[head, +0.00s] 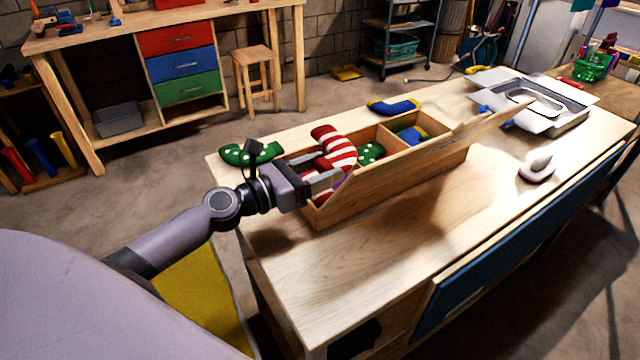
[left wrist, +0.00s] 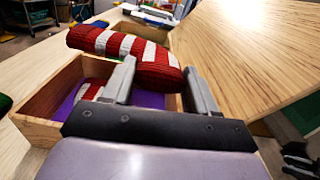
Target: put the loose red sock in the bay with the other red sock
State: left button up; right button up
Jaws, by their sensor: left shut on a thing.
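The loose red sock (head: 335,148), knitted with white stripes, is in my left gripper (head: 330,181), whose fingers are shut on it. In the left wrist view the sock (left wrist: 115,47) lies across between the fingertips (left wrist: 160,75), above the wooden box. The box (head: 385,178) has a row of bays on the table. Its nearest left bay, with a purple floor, holds the other red striped sock (left wrist: 91,90), partly hidden by my gripper. The middle bay holds a green dotted sock (head: 370,153); the far bay holds a blue and yellow one (head: 412,134).
A loose green dotted sock (head: 250,154) and a loose blue and yellow sock (head: 394,107) lie on the table (head: 400,235) behind the box. A slanted wooden panel (head: 480,124) stands along the box's front right. An iron-like white item (head: 538,168) is at the right.

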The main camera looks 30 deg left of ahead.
pick_arm(q)
jog(key=shift+f+b, duration=0.35)
jog(key=shift+f, duration=0.85)
pick_arm(e)
jog(key=shift+f, duration=0.75)
pick_arm(q)
jog(key=shift+f+b, duration=0.45)
jog(key=shift+f, duration=0.15)
pick_arm(e)
jog(key=shift+f, duration=0.45)
pick_arm(q)
jog(key=o, duration=0.8)
jog(key=shift+r+p, duration=0.4)
jog(key=shift+r, duration=0.05)
jog(key=shift+s+a+r, duration=0.1)
jog(key=shift+s, duration=0.1)
jog(key=b+v, duration=0.2)
jog(key=v, duration=0.8)
jog(key=shift+s, duration=0.1)
jog(key=shift+s+a, duration=0.35)
jog(key=shift+s, duration=0.25)
pick_arm(e)
jog(key=shift+f, duration=0.85)
